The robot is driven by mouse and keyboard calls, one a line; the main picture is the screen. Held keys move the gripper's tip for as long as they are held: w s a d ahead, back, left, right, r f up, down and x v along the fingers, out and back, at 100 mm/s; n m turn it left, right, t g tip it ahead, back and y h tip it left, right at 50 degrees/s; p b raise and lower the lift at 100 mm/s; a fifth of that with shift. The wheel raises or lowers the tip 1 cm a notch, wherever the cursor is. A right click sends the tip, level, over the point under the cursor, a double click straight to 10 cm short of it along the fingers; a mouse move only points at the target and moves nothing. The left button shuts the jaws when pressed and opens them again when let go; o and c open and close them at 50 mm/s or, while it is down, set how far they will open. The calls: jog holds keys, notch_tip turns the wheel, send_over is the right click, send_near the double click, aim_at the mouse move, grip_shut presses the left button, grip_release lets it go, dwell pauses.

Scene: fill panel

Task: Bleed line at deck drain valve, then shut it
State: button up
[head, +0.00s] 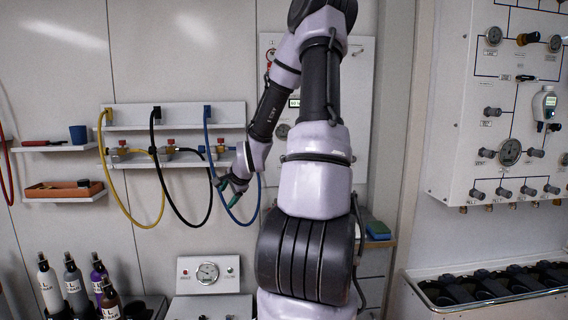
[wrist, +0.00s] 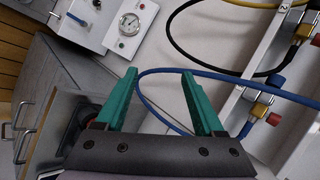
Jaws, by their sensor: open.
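My gripper (head: 222,186) is in front of the hose rack in the head view, beside the hanging blue hose (head: 236,205). In the wrist view, the teal fingers of my gripper (wrist: 160,73) are spread wide. The blue hose (wrist: 225,78) crosses and loops beyond and between the fingers; I cannot tell if it touches them. Another brass valve (wrist: 303,32) is farther up. I cannot read a deck drain label on any valve.
The rack (head: 178,116) also carries a yellow hose (head: 112,180) and a black hose (head: 165,190). A gauge box (head: 207,273) stands below. A large panel (head: 455,120) with gauges and several knobs is at right, above a tray (head: 428,293). Bottles (head: 75,283) stand at lower left.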

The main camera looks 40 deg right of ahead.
jog(key=d+r+m+t+h, duration=0.3)
jog(key=d+m+h, duration=0.2)
jog(key=d+m, duration=0.7)
jog(key=d+r+m+t+h, duration=0.35)
jog(key=d+m, duration=0.55)
jog(key=d, duration=0.5)
jog(key=x, duration=1)
jog(key=shift+w+f, duration=0.25)
jog(key=shift+f, duration=0.1)
jog(key=shift+d+h, duration=0.15)
jog(key=shift+h, duration=0.1)
grip_shut()
